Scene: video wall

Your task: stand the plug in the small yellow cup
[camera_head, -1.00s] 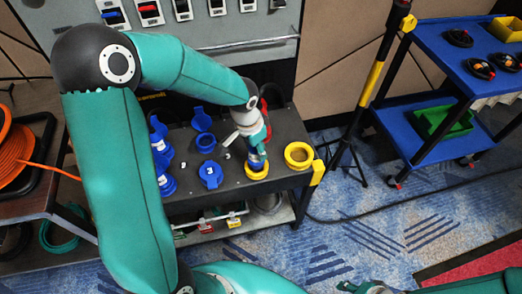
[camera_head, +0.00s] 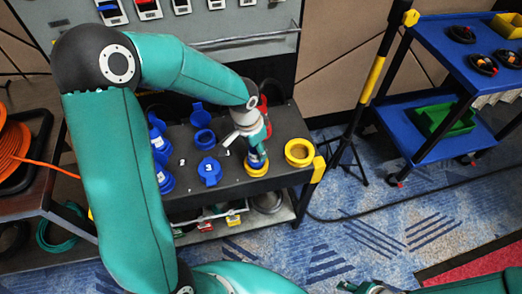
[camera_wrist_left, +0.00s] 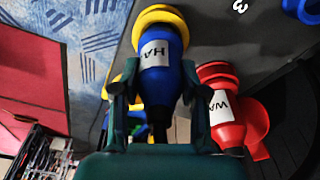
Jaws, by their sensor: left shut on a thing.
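My left gripper (camera_wrist_left: 158,112) is shut on the blue plug (camera_wrist_left: 158,72), which has a white label with dark letters. In the head view the gripper (camera_head: 256,145) is above the small yellow cup (camera_head: 256,170), near the front right of the dark cart top. The blue plug (camera_head: 257,159) points down, with its lower end at the cup's opening. In the wrist view the yellow cup (camera_wrist_left: 160,14) surrounds the plug's far end; how deep it sits is hidden. Part of my right arm shows at the lower right of the head view, its jaws unclear.
A wider yellow ring (camera_head: 299,152) is just right of the cup. Blue capped sockets (camera_head: 209,171) stand to the left. A red plug (camera_wrist_left: 226,122) is beside the gripper in the wrist view. A tripod stand (camera_head: 350,140) and blue cart (camera_head: 425,85) are farther right.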

